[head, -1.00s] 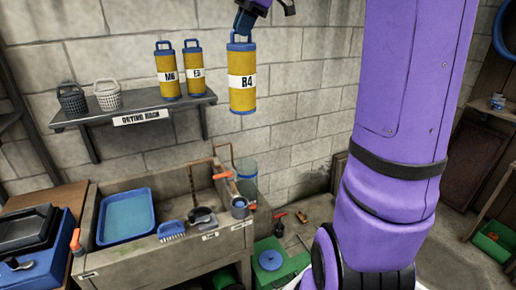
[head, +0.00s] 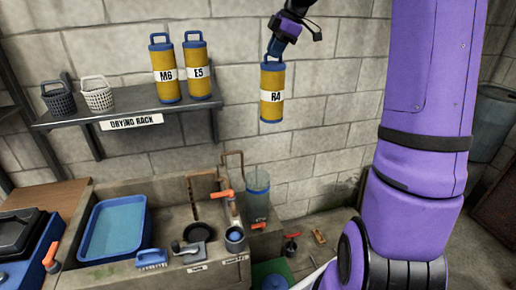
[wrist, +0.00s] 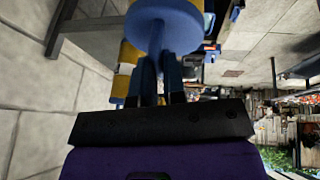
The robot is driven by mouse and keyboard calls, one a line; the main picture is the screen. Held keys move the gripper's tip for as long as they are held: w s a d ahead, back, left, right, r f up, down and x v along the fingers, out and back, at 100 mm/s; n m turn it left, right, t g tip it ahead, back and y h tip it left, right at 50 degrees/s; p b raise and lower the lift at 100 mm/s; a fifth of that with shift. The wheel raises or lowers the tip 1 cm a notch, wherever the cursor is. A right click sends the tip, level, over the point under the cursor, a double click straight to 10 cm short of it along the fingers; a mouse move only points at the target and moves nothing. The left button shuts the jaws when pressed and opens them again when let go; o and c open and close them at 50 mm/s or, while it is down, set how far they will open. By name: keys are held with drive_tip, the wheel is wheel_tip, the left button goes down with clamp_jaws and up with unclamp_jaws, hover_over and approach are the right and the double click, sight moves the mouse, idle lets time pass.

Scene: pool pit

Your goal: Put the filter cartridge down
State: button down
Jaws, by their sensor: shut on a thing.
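The filter cartridge (head: 271,108) is a yellow cylinder with blue ends, a blue top handle and a white label that seems to read R4 or B4. It hangs upright in the air, right of the shelf, in front of the block wall. My gripper (head: 277,47) is shut on its handle. In the wrist view the blue cap of the cartridge (wrist: 163,22) and its handle stand between my fingers (wrist: 155,95). The cartridge's lower part is hidden there. Two similar cartridges, M6 (head: 166,90) and E5 (head: 197,85), stand upright on the shelf labelled DRYING RACK (head: 108,113).
A grey basket (head: 59,99) and a white basket (head: 98,97) stand on the shelf's left part. The shelf's right end is close beside E5.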

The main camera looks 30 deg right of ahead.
drive_tip(key=w+f, duration=0.4)
drive_tip(key=f, duration=0.6)
drive_tip(key=w+f, duration=0.3)
drive_tip(key=f, duration=0.8)
drive_tip(key=w+f, duration=0.4)
drive_tip(key=f, duration=2.4)
drive_tip(key=d+f, duration=0.1)
drive_tip(key=f, duration=0.9)
drive_tip(key=shift+s, duration=0.2)
drive_tip(key=shift+f, duration=0.3)
drive_tip(key=shift+s+a+f, duration=0.1)
drive_tip(key=shift+s+f, duration=0.05)
drive_tip(key=shift+f, duration=0.15)
